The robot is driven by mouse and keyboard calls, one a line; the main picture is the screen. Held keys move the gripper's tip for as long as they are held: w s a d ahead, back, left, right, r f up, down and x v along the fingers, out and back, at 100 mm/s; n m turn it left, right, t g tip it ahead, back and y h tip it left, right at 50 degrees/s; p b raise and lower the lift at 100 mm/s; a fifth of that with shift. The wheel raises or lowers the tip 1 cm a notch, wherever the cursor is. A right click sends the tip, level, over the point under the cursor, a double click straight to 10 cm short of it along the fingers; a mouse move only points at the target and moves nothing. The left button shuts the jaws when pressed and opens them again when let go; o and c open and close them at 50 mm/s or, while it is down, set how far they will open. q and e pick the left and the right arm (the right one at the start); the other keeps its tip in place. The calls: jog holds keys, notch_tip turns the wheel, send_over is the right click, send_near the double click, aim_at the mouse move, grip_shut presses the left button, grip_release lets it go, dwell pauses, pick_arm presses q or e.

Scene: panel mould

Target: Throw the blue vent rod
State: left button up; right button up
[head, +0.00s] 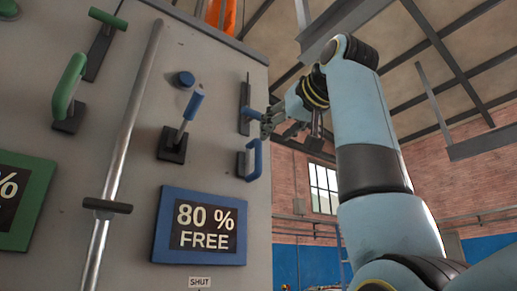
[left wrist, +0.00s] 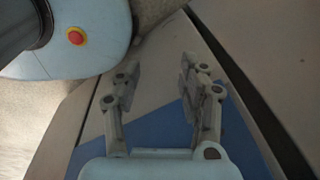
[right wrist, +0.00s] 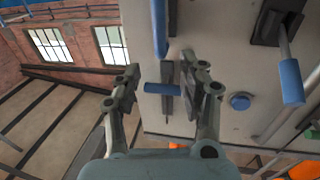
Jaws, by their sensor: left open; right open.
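A short blue rod (head: 252,113) sticks out from a dark upright slot plate (head: 244,98) near the right edge of the grey panel. My right gripper (head: 272,122) is open at the rod's free end. In the right wrist view, the blue rod (right wrist: 158,88) shows between the spread fingers of that gripper (right wrist: 165,88), with gaps on both sides. I cannot tell how deep the fingers reach along it. My left gripper (left wrist: 159,72) is open and empty, away from the panel, and is outside the head view.
A blue loop handle (head: 255,160) sits just below the rod. A blue-gripped lever (head: 194,105), a blue knob (head: 182,79) and an "80 % FREE" sign (head: 205,226) are to the left. A long metal bar (head: 128,125) and a green handle (head: 69,84) lie further left.

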aim_at(259, 147)
jog(key=p+x, duration=0.3)
jog(key=x, duration=0.6)
jog(key=shift+w+a, duration=0.15)
jog(key=shift+w, duration=0.2)
jog(key=shift+w+a, duration=0.15)
jog(key=shift+w, duration=0.2)
jog(key=shift+a, duration=0.1)
grip_shut()
